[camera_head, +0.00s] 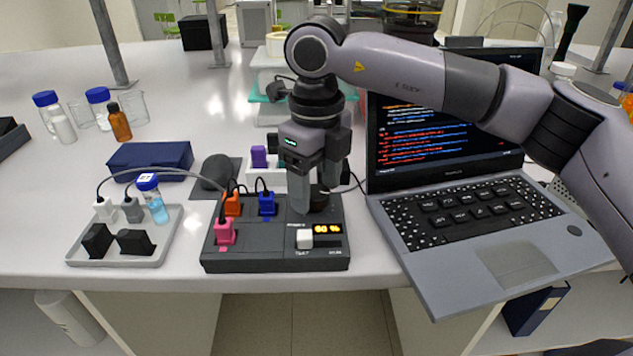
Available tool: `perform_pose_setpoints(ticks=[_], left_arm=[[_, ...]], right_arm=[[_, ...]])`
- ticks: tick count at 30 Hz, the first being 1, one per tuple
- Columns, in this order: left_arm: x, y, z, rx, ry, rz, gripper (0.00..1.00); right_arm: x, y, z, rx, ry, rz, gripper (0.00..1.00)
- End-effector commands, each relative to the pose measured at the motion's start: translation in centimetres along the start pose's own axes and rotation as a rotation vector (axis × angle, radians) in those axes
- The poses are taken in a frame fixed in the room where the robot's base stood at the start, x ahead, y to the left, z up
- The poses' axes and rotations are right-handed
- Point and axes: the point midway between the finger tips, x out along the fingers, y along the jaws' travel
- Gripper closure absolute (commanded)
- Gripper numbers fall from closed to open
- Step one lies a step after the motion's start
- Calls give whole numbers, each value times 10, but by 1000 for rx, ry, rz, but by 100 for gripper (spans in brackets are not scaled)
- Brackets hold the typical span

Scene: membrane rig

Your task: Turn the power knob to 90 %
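The dark control box (265,266) stands near the front edge of the bench. The black power knob (319,201) is at its back right and is partly hidden by my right gripper. My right gripper (313,202) points straight down, with its grey fingers on either side of the knob and seemingly closed on it. A lit yellow display (328,229) sits in front of the knob; it seems to read 60 %, but the digits are small. A white button (304,238) is left of the display. My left gripper is not in view.
Orange (232,204), blue (267,204) and pink (225,232) plugs with cables sit on the box's left part. An open laptop (470,215) stands close on the right. A grey tray (150,255) with a blue-capped vial (152,198) is on the left.

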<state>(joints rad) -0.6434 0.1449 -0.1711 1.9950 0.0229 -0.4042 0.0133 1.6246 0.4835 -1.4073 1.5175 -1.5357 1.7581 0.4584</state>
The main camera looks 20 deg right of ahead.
Motion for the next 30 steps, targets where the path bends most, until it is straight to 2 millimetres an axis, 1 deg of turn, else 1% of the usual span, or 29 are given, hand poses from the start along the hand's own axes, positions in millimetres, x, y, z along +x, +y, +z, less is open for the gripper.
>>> perform_pose_setpoints(ticks=[7,10,14,21,25,30], left_arm=[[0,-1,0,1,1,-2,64],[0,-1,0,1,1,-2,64],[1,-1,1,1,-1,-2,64],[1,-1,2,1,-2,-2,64],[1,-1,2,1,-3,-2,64],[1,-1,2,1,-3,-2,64]], right_arm=[[1,0,0,-1,3,1,30],[-2,0,0,-1,3,1,30],[-18,0,0,0,-1,0,30],[-57,0,0,0,-1,0,30],[-68,0,0,-1,1,1,30],[-71,0,0,-1,3,1,30]])
